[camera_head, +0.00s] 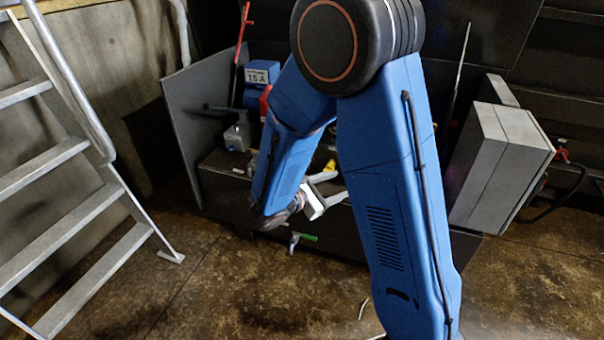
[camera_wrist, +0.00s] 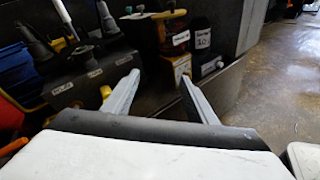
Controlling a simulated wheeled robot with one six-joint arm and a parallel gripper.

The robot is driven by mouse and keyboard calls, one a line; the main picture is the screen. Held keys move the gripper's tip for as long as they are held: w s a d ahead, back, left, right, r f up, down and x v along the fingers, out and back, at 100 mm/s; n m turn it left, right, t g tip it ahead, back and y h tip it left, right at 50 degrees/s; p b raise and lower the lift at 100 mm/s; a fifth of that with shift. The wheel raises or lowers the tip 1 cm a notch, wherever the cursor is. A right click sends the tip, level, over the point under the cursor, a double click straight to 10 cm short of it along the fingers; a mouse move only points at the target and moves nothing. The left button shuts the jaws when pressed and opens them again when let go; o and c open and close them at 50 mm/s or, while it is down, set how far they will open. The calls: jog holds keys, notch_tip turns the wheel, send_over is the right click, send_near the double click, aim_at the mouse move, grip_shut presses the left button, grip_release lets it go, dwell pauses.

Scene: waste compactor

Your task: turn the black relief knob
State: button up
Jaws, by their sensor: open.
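I cannot pick out the black relief knob with certainty in either view. In the wrist view, a dark valve block (camera_wrist: 88,78) with small white labels and upright black levers stands at the left. In the head view, my gripper (camera_head: 334,187) is beside the dark bench, and my arm hides much of the equipment there.
In the wrist view, a yellow block (camera_wrist: 181,68) and a black container (camera_wrist: 201,35) with a white label stand beyond the fingers. In the head view, grey metal stairs (camera_head: 60,200) are at left and a grey cabinet (camera_head: 500,165) at right. Brown floor is open in front.

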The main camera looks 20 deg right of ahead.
jog(key=w+a+f+n+t+y, duration=0.2)
jog(key=w+a+f+n+t, duration=0.25)
jog(key=a+f, duration=0.2)
jog(key=w+a+f+n+t+y, duration=0.2)
jog(key=w+a+f+n+t, duration=0.3)
jog(key=a, duration=0.3)
jog(key=shift+n+g, duration=0.35)
jog(key=shift+g, duration=0.1)
jog(key=x, duration=1.6)
jog(key=shift+s+d+r, duration=0.2)
jog(key=shift+d+r, duration=0.05)
jog(key=shift+r, duration=0.05)
jog(key=shift+c, duration=0.3)
jog(key=c, duration=1)
